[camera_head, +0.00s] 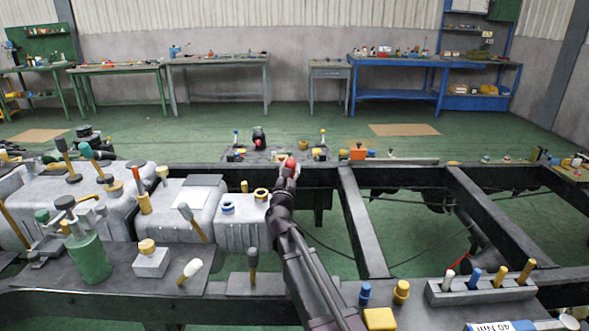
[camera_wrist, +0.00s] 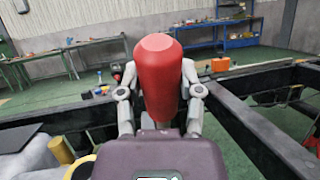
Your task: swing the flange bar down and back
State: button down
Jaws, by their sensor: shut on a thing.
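My gripper (camera_head: 288,174) reaches out over the chassis frame, just right of a grey block with blue and yellow fittings. In the wrist view my gripper (camera_wrist: 160,92) has a finger on each side of a red grip (camera_wrist: 161,75) and is shut on it. The red grip has a flat top and stands about upright between the fingers. In the head view only its small red tip (camera_head: 290,163) shows at the end of my arm. The rest of the flange bar is hidden behind the gripper, so its angle cannot be told.
Grey tanks (camera_head: 180,212) with several knobs and levers lie to the left. Dark chassis rails (camera_head: 362,220) with open gaps run to the right. A grey block (camera_head: 480,291) with coloured pegs stands front right. Workbenches (camera_head: 397,78) line the far wall.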

jog(key=shift+s+d+f+t+b, duration=0.1)
jog(key=shift+s+f+t+b, duration=0.1)
jog(key=shift+s+f+b, duration=0.25)
jog(key=shift+s+f+t+b, duration=0.2)
jog(key=shift+s+b, duration=0.4)
jog(key=shift+s, duration=0.1)
jog(key=shift+s+d+f+t+b, duration=0.1)
jog(key=shift+s+f+t+b, duration=0.1)
jog(key=shift+s+f+b, duration=0.25)
jog(key=shift+s+a+r, duration=0.1)
jog(key=shift+c, duration=1.3)
grip_release()
jog(key=shift+r, duration=0.1)
